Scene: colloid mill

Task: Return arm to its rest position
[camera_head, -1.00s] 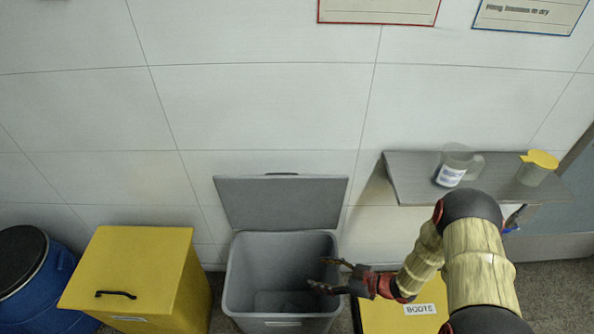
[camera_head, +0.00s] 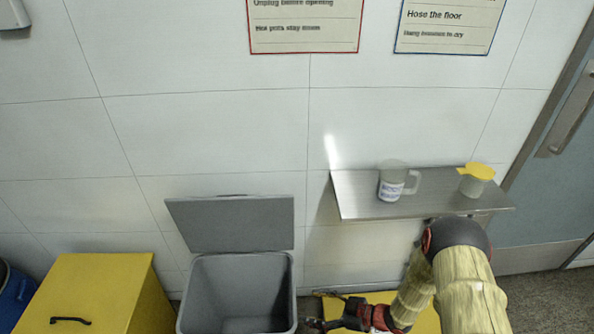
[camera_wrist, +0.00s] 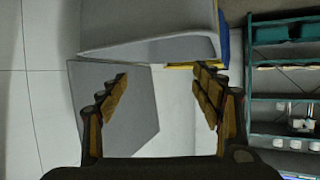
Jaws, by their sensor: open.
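My gripper (camera_head: 312,308) is low in the head view, right beside the open grey bin (camera_head: 292,316) and in front of a yellow box (camera_head: 330,308). In the wrist view my gripper (camera_wrist: 160,76) has its two fingers spread wide with nothing between them. My arm reaches down and left from the lower right, bent at the elbow. A grey bin-like body (camera_wrist: 150,40) and a flat grey panel (camera_wrist: 135,105) show beyond the fingers in the wrist view.
A wall shelf (camera_head: 350,203) holds a clear jug (camera_head: 390,186) and a yellow-lidded cup (camera_head: 473,186), close above my elbow. The bin's lid (camera_head: 230,222) stands raised. A yellow container (camera_head: 95,290) is at left. Teal shelving (camera_wrist: 285,60) stands right in the wrist view.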

